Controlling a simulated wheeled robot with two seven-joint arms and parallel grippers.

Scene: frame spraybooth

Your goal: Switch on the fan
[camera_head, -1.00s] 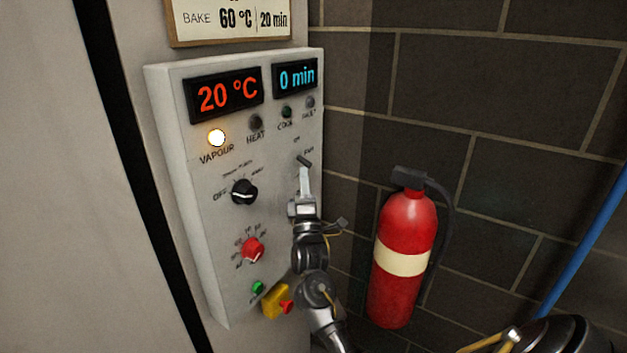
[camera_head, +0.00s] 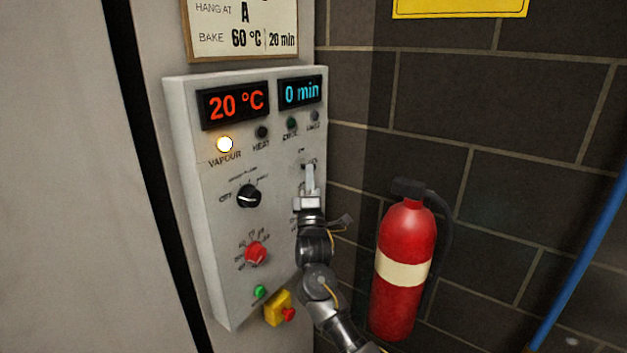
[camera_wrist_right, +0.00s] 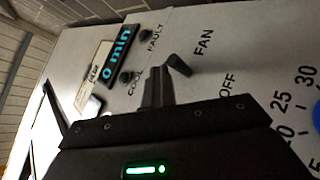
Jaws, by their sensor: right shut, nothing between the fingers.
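The fan switch (camera_wrist_right: 180,65) is a small black lever on the grey control panel (camera_head: 215,270), beside the printed words FAN and OFF in the right wrist view. I cannot tell for sure which position it is in. My right gripper (camera_head: 310,168) is shut and empty, with its fingertips (camera_wrist_right: 160,70) up at the panel, right beside the lever. In the wrist view they lie just left of it; whether they touch is unclear. In the head view the fingers mostly hide the switch. My left gripper is not in view.
The panel also carries a black knob (camera_head: 249,196), a red knob (camera_head: 255,253), a green button (camera_head: 260,292) and a yellow-red stop button (camera_head: 279,309). The VAPOUR lamp (camera_head: 225,144) is lit. A red fire extinguisher (camera_head: 405,240) hangs right of my arm, before a dark block wall.

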